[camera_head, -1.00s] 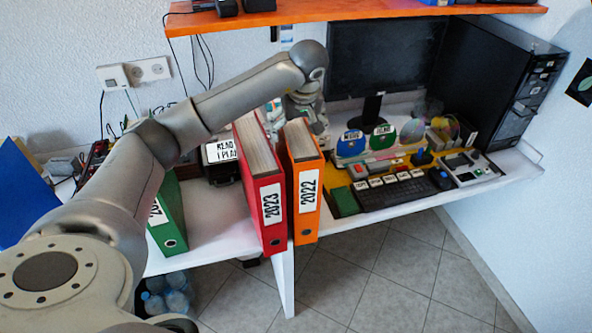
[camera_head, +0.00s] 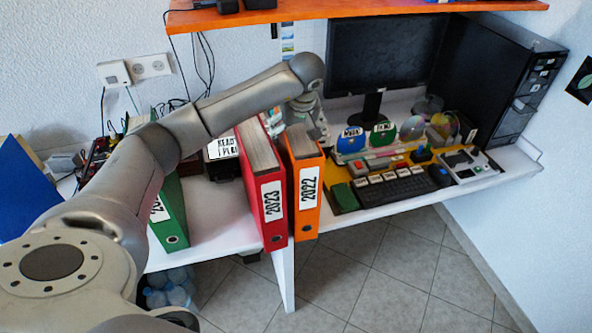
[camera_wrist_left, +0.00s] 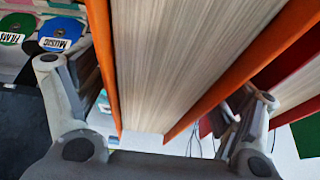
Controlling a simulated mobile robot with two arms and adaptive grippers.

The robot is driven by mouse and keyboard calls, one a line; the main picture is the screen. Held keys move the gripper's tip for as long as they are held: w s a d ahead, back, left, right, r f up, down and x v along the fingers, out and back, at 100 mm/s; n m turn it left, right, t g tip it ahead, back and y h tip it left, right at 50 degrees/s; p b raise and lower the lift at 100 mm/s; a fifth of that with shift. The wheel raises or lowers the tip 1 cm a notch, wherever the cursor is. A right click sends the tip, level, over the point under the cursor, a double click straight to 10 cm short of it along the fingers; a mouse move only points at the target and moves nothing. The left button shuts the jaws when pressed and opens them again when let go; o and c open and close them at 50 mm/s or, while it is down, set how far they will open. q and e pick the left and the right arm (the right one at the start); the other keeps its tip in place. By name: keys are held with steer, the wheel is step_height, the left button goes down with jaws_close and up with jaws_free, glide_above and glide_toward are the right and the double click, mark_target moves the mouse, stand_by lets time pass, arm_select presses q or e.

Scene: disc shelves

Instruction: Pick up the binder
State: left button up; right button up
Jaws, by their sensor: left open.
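An orange binder (camera_head: 307,195) labelled 2022 stands upright on the white desk, just right of a red binder (camera_head: 265,190) labelled 2023. A green binder (camera_head: 170,210) stands further left, partly hidden by my left arm. My left gripper (camera_head: 306,122) is open at the far, upper end of the orange binder. In the left wrist view, its fingers (camera_wrist_left: 155,90) lie on either side of the orange binder (camera_wrist_left: 240,68), whose pages fill the space between them. Its right finger there is close to the red binder (camera_wrist_left: 300,88). Finger contact cannot be told. My right gripper is not in view.
A monitor (camera_head: 385,55) and a black tower (camera_head: 508,90) stand at the back right. Disc holders (camera_head: 380,135), a keyboard (camera_head: 398,190) and a green block (camera_head: 343,196) lie right of the binders. An orange shelf (camera_head: 350,13) hangs above. Bare desk (camera_head: 215,215) shows between green and red binders.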

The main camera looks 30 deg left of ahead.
arm_select(q)
steer(key=shift+c, duration=0.3)
jaws_close()
steer(key=shift+r, duration=0.1)
stand_by(0.5)
